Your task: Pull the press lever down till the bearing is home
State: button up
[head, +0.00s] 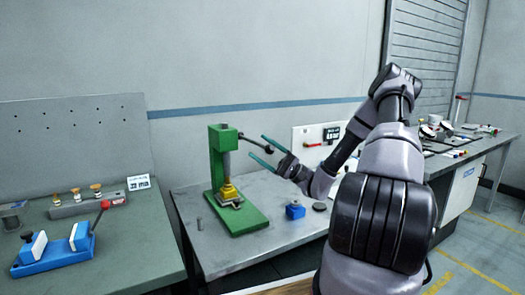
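The green arbor press (222,158) stands on the grey bench, with a green base plate. Its dark lever (254,142) sticks out to the right from the head, sloping slightly down to a black knob (269,149). My gripper (257,146) is open, its teal fingers pointing left, one above and one below the lever's outer end in this view. I cannot tell whether either finger touches the lever. A yellow stepped part (228,192) sits on the press bed under the ram. I cannot make out the bearing or how deep it sits.
A blue block (295,211) and a dark disc (319,206) lie right of the press. A small grey cylinder (199,223) stands to its left. A white panel with a red handle (314,144) stands behind my gripper. A blue vise (55,250) is on the left bench.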

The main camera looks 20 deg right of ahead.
jog(key=v, duration=1)
jog(key=shift+d+f, duration=0.2)
jog(key=shift+d, duration=0.1)
jog(key=shift+s, duration=0.1)
